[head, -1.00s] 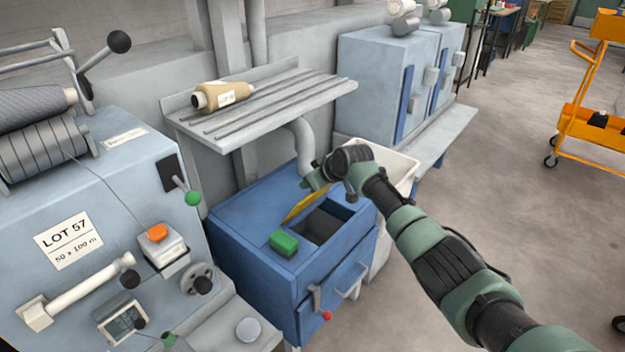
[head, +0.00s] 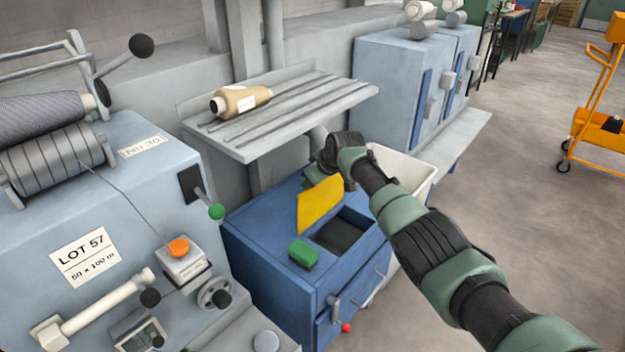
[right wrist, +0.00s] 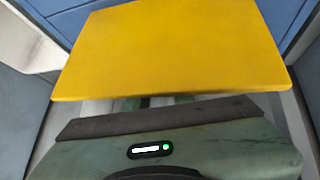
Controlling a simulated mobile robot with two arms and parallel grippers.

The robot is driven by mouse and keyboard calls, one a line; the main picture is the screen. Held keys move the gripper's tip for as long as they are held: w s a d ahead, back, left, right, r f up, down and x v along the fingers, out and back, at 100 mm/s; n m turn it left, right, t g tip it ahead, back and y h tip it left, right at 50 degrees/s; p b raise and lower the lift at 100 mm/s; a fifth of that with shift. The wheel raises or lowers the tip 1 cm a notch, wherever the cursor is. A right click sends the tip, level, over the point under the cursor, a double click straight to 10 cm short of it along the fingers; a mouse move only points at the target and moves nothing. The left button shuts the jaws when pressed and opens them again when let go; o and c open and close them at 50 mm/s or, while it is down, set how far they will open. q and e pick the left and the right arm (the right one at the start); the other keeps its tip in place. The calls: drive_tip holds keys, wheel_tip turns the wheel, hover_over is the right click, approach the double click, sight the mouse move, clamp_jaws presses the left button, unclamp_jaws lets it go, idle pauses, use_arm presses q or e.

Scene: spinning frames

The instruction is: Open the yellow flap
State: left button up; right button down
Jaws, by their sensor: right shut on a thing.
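The yellow flap (head: 320,205) stands raised and tilted on top of the blue cabinet (head: 262,230), beside a dark rectangular opening (head: 340,232). My right gripper (head: 325,165) is at the flap's upper edge, shut on it; the fingertips are mostly hidden behind the flap and wrist. In the right wrist view the flap (right wrist: 175,50) fills the upper middle, right in front of the gripper (right wrist: 160,103). My left gripper is not in view.
A green block (head: 302,253) sits on the cabinet by the opening. A grey slatted shelf (head: 290,110) with a tan spool (head: 240,100) hangs behind. A white bin (head: 405,165) stands behind my right arm. The grey-blue machine (head: 120,215) is at left.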

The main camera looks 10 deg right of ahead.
drive_tip(key=shift+a+f, duration=0.1)
drive_tip(key=shift+a, duration=0.15)
drive_tip(key=c, duration=1.3)
unclamp_jaws()
drive_tip(key=shift+o, duration=0.5)
drive_tip(key=shift+w+f, duration=0.15)
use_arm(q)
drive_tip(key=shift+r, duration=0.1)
use_arm(e)
drive_tip(key=shift+d+r, duration=0.1)
drive_tip(key=shift+r, duration=0.1)
